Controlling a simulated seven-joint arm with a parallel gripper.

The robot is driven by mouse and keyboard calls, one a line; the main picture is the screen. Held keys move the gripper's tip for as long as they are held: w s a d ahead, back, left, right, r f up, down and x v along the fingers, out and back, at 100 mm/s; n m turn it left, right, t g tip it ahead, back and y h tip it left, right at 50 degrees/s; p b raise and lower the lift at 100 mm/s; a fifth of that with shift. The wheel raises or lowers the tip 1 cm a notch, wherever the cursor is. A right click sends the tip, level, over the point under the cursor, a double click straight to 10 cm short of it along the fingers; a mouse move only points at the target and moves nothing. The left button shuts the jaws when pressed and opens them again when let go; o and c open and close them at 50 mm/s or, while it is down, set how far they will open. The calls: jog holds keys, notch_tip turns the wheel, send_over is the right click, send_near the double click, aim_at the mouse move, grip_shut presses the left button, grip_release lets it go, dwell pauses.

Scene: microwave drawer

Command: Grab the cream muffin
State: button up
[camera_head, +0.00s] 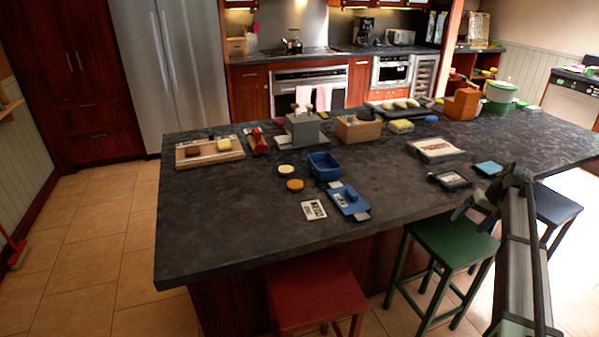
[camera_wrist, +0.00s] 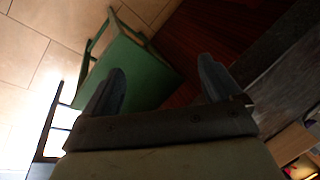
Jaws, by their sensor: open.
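A small round pale-cream item (camera_head: 286,170), which looks like the cream muffin, lies on the dark countertop left of the blue bin. A similar orange-brown round item (camera_head: 295,185) lies just in front of it. My gripper (camera_head: 477,212) is at the right, by the counter's front edge near the green stool, well apart from both round items. In the wrist view my gripper (camera_wrist: 160,72) is open, with nothing between its fingers. The green stool and floor show beyond them. The cream item is not visible in the wrist view.
A blue bin (camera_head: 323,166), a blue device (camera_head: 348,200) and a white card (camera_head: 314,210) lie near the round items. A wooden board (camera_head: 210,153) holds brown and yellow pieces. A framed item (camera_head: 436,150) lies toward the right. The counter's front left is clear.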

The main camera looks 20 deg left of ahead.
jog(key=w+a+r+n, duration=0.15)
jog(key=w+r, duration=0.25)
jog(key=r, duration=0.4)
jog(key=a+r+n, duration=0.1)
jog(key=a, duration=0.3)
jog(key=w+a+r+n, duration=0.1)
jog(key=a, duration=0.3)
jog(key=a+r+n, duration=0.1)
jog(key=a, duration=0.4)
jog(key=shift+w+a, duration=0.1)
jog(key=shift+w, duration=0.2)
jog(key=s+a+r+n, duration=0.1)
jog(key=a+r+n, duration=0.15)
jog(key=a, duration=0.95)
jog(key=s+a+r+n, duration=0.15)
jog(key=a+n, duration=0.25)
jog(key=a, duration=0.8)
jog(key=n, duration=0.5)
send_near(286, 169)
jog(key=f, duration=0.1)
jog(key=w+f, duration=0.1)
jog(key=f, duration=0.1)
jog(key=shift+a+f, duration=0.1)
jog(key=shift+a, duration=0.1)
jog(key=shift+y, duration=0.3)
jog(key=shift+s+x, duration=0.2)
jog(key=shift+x, duration=1.1)
jog(key=shift+s+x, duration=0.15)
jog(key=shift+x, duration=1.15)
jog(key=c, duration=1.1)
